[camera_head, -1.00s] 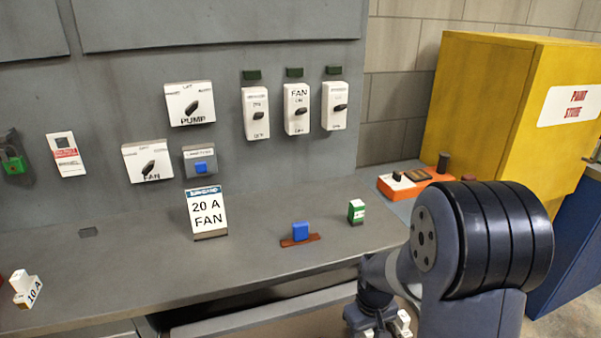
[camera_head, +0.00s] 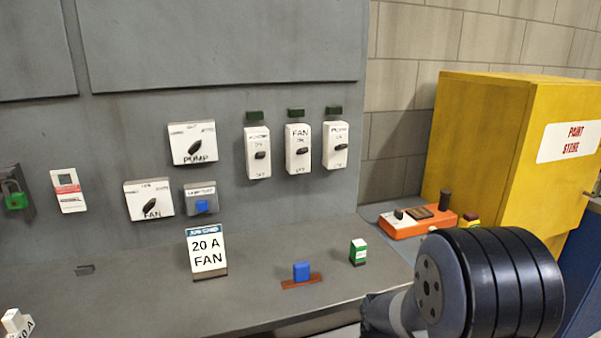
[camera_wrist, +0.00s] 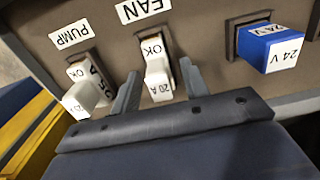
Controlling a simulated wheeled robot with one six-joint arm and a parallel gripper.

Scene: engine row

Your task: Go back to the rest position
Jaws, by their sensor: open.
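In the wrist view my gripper (camera_wrist: 158,82) is open. Its two fingers stand on either side of a white 20 A fuse block (camera_wrist: 158,75) marked OK, which sits in the socket under the FAN label (camera_wrist: 144,9). A gap shows beside the block, and I cannot tell whether either finger touches it. In the head view my dark arm joint (camera_head: 490,283) shows at the lower right; the gripper itself is out of that frame.
A white block (camera_wrist: 85,92) sits under the PUMP label, left of my fingers; a blue 24 V block (camera_wrist: 270,47) is to the right. The bench holds a 20 A FAN card (camera_head: 207,252), a blue block (camera_head: 301,270), a green-white block (camera_head: 358,251) and an orange control box (camera_head: 415,222).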

